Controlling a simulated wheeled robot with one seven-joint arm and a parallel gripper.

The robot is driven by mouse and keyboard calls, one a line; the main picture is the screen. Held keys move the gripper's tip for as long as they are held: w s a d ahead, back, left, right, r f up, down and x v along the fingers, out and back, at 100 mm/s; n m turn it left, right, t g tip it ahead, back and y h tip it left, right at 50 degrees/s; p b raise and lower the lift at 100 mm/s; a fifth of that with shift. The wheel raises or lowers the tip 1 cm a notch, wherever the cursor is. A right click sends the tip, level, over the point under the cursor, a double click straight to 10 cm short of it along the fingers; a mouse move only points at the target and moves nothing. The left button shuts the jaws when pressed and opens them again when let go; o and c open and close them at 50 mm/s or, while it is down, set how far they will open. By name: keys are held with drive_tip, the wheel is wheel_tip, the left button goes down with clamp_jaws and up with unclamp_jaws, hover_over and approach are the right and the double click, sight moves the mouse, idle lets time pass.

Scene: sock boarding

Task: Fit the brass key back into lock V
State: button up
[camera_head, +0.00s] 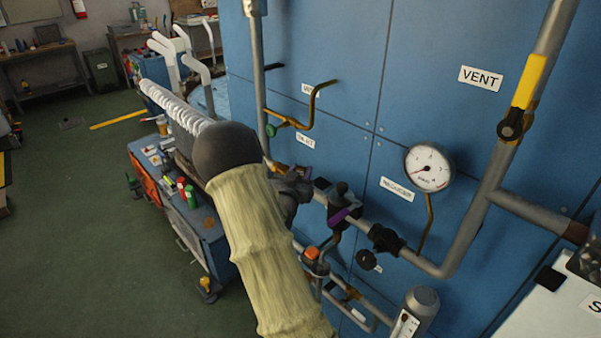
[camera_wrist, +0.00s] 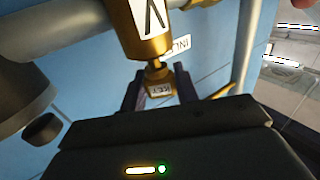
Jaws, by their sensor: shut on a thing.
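In the wrist view, the lock V (camera_wrist: 148,28) is a brass cylinder with a white label bearing a black V, at top centre. The brass key (camera_wrist: 160,88), with a small white tag, is between the two dark fingers of my gripper (camera_wrist: 160,77). My gripper is shut on it. The key's narrow stem points at the lock's near end and meets it in the picture. I cannot tell whether the stem is inside the lock or just in front of it. In the head view, my arm largely hides my gripper (camera_head: 290,187), and I cannot make out the key.
Grey pipes run along the blue wall panel (camera_head: 340,60) around my gripper. A pressure gauge (camera_head: 430,167) and a yellow-handled valve (camera_head: 528,85) are to the right. A tool cart (camera_head: 205,235) stands left of my arm.

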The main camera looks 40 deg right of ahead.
drive_tip(key=shift+f+b, duration=0.85)
drive_tip(key=shift+f, duration=0.05)
drive_tip(key=o, duration=1.2)
drive_tip(key=shift+a, duration=0.1)
drive_tip(key=b+v, duration=0.9)
drive_tip(key=v, duration=0.8)
drive_tip(key=shift+b, duration=0.3)
drive_tip(key=shift+a, duration=0.15)
